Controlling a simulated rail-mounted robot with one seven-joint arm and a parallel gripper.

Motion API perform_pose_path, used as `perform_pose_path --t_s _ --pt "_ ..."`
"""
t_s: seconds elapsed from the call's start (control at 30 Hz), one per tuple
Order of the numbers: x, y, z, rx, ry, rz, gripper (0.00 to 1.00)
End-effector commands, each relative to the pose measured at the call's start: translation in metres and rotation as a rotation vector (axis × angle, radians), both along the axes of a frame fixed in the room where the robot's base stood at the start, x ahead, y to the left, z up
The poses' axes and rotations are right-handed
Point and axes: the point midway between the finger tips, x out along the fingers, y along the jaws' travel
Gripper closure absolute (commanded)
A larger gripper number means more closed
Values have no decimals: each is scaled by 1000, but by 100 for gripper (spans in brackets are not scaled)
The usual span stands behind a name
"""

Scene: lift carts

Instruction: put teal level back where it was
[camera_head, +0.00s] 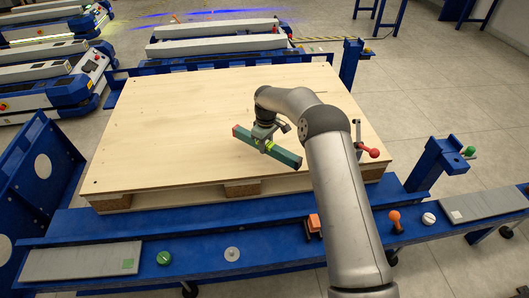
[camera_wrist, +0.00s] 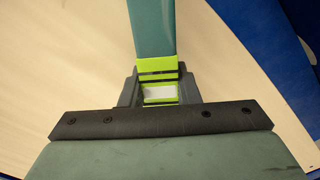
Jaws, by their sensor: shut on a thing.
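The teal level (camera_head: 284,155) is a long bar with a red end and a yellow-green band near its middle. My gripper (camera_head: 263,145) is shut on it near the middle, over the wooden pallet top (camera_head: 150,130). In the wrist view the level (camera_wrist: 153,30) runs up from between my fingers (camera_wrist: 160,85), with the yellow-green band beside them. How high the level is above the wood, I cannot tell.
The blue cart's front ledge holds a grey plate (camera_head: 75,263) with a green square, a green knob (camera_head: 163,258), a grey disc (camera_head: 232,254), an orange block (camera_head: 314,223), an orange knob (camera_head: 395,217) and a white disc (camera_head: 429,218). A red-knobbed lever (camera_head: 372,152) stands right of my arm. Much of the wood is bare.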

Motion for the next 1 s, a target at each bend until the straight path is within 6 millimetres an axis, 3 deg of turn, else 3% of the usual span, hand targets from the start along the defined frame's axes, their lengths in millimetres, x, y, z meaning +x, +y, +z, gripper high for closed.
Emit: perform_pose_path --t_s 0.23,0.6,0.63,0.7,1.0 --pt "1 5 -36 1 3 -1 100" --pt "1 5 -40 1 1 0 100" --pt "1 5 -40 1 1 0 68" --pt "1 5 -39 1 1 0 49" --pt "1 5 -37 1 1 0 49"
